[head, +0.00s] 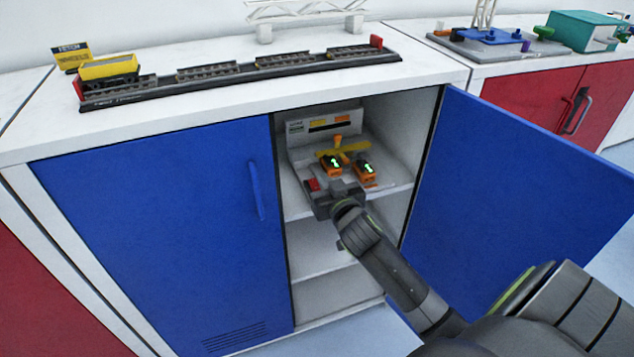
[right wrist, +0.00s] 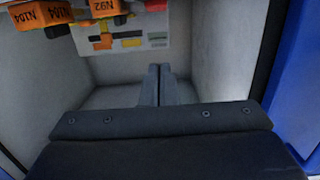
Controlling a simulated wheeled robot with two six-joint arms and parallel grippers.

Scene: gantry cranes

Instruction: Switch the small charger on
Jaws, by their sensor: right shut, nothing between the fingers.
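The small charger (head: 298,154) is a light grey unit with an upright back panel, on the upper shelf inside the open blue cabinet. Two orange batteries (head: 364,168) with green lit arrows sit on it, below a yellow bar (head: 343,148). A small red part (head: 312,184) shows at its front left; I cannot tell its position. My right gripper (head: 336,188) is at the shelf's front, just right of the red part. In the right wrist view its fingers (right wrist: 158,84) are shut and empty, with orange batteries (right wrist: 42,14) at upper left. My left gripper is out of view.
The blue right door (head: 510,200) stands open; the left door (head: 160,240) is closed. White cabinet walls (right wrist: 215,55) flank the gripper. A rail track (head: 240,78) with a yellow wagon (head: 108,70) lies on the top. The lower shelf (head: 320,258) looks empty.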

